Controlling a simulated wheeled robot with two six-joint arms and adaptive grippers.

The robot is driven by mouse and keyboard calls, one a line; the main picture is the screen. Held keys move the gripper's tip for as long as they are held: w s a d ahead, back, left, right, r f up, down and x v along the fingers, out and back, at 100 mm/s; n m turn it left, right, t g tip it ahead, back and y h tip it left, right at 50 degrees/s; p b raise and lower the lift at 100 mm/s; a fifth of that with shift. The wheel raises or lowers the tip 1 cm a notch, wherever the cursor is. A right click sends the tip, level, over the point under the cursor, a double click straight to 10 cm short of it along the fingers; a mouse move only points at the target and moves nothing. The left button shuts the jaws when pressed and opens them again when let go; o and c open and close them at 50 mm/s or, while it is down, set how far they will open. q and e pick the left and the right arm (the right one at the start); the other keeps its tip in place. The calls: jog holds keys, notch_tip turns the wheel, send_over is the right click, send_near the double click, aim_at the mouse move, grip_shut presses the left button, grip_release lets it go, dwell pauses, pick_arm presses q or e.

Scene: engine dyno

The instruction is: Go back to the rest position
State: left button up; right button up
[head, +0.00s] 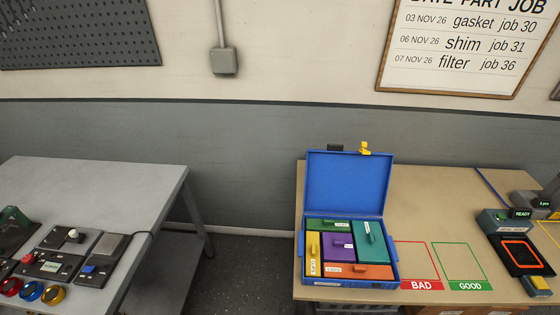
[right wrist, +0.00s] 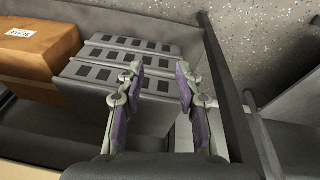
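My right gripper (right wrist: 160,95) shows in the right wrist view. Its two fingers with purple pads are spread apart, with nothing between them. Behind the fingers are a grey block with dark square slots (right wrist: 125,60) and an orange-brown box (right wrist: 35,45) with a white label; whether a finger touches the block cannot be told. Neither gripper shows in the head view, and my left gripper is in no view.
A tan table (head: 440,190) on the right bears an open blue case (head: 345,180) with coloured blocks, BAD (head: 421,285) and GOOD (head: 470,285) zones and a scale-like device (head: 520,253). A grey table (head: 95,185) with controls stands left. Dark floor (head: 240,265) lies between.

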jog(key=s+d+f+g+b, duration=0.1)
jog(key=s+f+b, duration=0.1)
jog(key=s+f, duration=1.5)
jog(key=shift+s+f+b, duration=0.2)
jog(key=shift+f+b, duration=0.1)
jog(key=shift+b, duration=0.1)
